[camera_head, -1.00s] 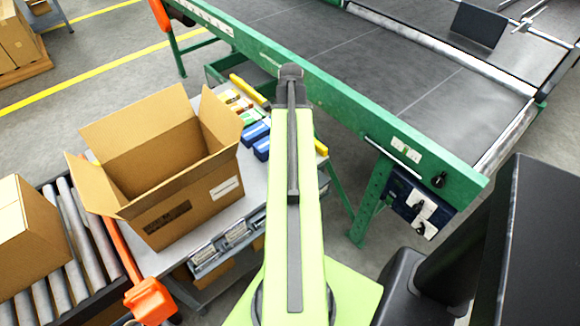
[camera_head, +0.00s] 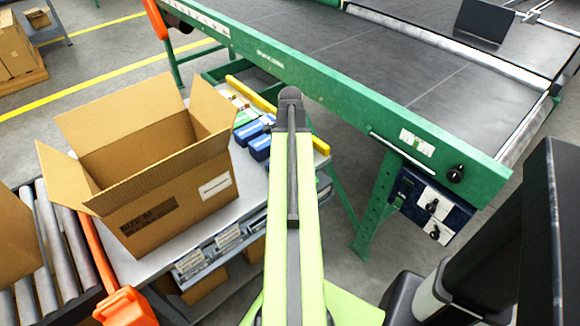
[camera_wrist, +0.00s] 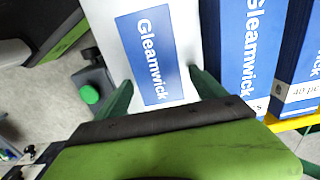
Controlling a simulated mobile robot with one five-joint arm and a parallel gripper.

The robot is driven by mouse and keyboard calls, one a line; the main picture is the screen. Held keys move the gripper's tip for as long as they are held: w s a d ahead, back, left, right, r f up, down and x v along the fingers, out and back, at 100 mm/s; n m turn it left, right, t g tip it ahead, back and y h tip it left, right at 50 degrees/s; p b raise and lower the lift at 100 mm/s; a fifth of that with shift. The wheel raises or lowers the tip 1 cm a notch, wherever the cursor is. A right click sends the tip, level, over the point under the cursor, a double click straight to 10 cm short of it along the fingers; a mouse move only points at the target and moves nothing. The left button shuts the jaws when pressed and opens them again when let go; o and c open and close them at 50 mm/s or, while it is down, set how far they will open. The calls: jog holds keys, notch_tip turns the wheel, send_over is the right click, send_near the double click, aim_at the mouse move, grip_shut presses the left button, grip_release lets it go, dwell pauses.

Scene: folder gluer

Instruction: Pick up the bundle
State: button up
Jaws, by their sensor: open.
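Several packs lie side by side on the metal table, partly hidden by my arm in the head view. A white pack with a blue Gleamwick label (camera_wrist: 148,55) fills the middle of the wrist view. Two blue Gleamwick packs (camera_wrist: 240,60) stand to its right, the farther one with a white band. Blue packs also show in the head view (camera_head: 259,147). I cannot tell which pack is the bundle. My gripper (camera_wrist: 164,84) is open, its dark green fingers apart on either side of the white pack's near end. Contact cannot be told.
A large open cardboard box (camera_head: 165,212) stands on the table (camera_head: 150,268) left of my arm. A roller conveyor (camera_head: 45,255) is at far left. The green-framed belt machine (camera_head: 350,115) runs behind the table. A yellow bar (camera_head: 250,94) lies beside the packs.

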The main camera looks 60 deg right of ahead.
jog(key=shift+r, duration=0.1)
jog(key=shift+c, duration=0.4)
jog(key=c, duration=1.5)
jog(key=shift+r+p, duration=0.6)
jog(key=shift+p, duration=0.15)
notch_tip(320, 180, up, 4)
jog(key=p, duration=0.4)
jog(key=s+d+r+p, duration=0.3)
jog(key=s+r+p, duration=0.3)
jog(key=s, duration=0.4)
jog(key=r+p, duration=0.3)
jog(key=s+r+p, duration=0.1)
jog(key=r+p, duration=0.5)
jog(key=shift+s+a+r, duration=0.1)
jog(key=shift+s+r, duration=0.05)
jog(key=shift+r, duration=0.15)
